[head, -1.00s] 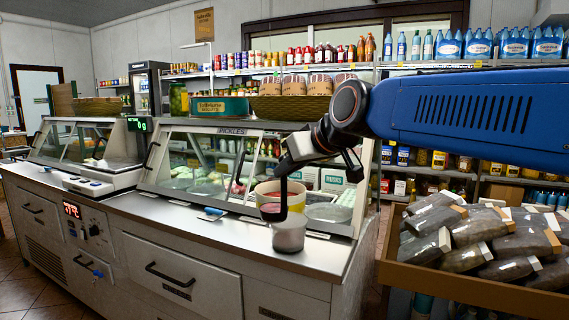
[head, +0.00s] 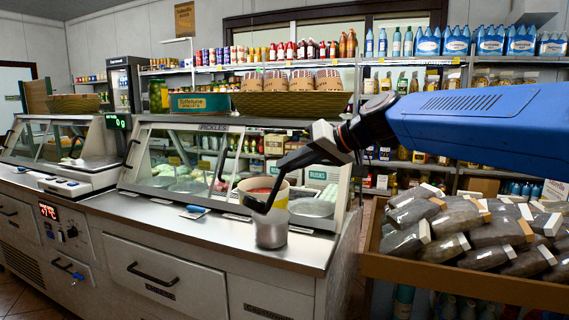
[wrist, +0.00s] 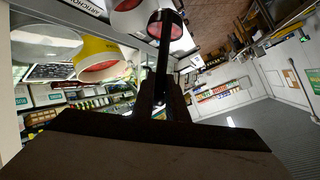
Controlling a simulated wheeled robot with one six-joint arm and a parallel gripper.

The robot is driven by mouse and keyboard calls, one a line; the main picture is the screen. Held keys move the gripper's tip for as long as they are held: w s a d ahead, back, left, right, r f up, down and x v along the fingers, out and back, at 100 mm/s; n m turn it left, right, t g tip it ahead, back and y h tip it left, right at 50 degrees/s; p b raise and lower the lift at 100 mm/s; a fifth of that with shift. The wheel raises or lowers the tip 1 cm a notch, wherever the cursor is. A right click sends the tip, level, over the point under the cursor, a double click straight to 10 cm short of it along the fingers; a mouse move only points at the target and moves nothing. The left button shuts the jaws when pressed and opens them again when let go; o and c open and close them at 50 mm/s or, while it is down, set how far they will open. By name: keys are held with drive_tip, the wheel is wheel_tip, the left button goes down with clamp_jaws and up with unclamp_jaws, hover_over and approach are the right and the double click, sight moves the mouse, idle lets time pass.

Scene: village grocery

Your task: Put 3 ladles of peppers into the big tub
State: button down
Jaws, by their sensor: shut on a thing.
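My gripper (head: 322,145) is shut on the handle of a black ladle (head: 290,163). The ladle hangs slanted down to the left, its small bowl (head: 256,205) low over the counter between two vessels. In the wrist view the bowl (wrist: 164,17) shows red inside. A yellow and white tub (head: 277,203) with red contents stands at the back; it also shows in the wrist view (wrist: 93,48). A plain grey metal tub (head: 271,233) stands in front of it on the counter edge. Its inside is hidden in the head view. I cannot tell which is the big tub.
A glass pickle case (head: 180,160) stands behind the counter (head: 120,208), with a round metal pan (head: 312,207) beside the yellow tub. A scale (head: 70,186) is at left. A wooden crate (head: 450,278) of bagged goods stands at right. The counter's left front is fairly clear.

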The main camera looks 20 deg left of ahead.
drive_tip(key=w+d+f+m+g+y, duration=0.2)
drive_tip(key=w+d+f+m+y, duration=0.1)
drive_tip(key=w, duration=0.2)
drive_tip(key=shift+d+f+m, duration=0.15)
drive_tip(key=shift+f+m, duration=0.2)
drive_tip(key=shift+m, duration=0.05)
idle(0.3)
idle(0.7)
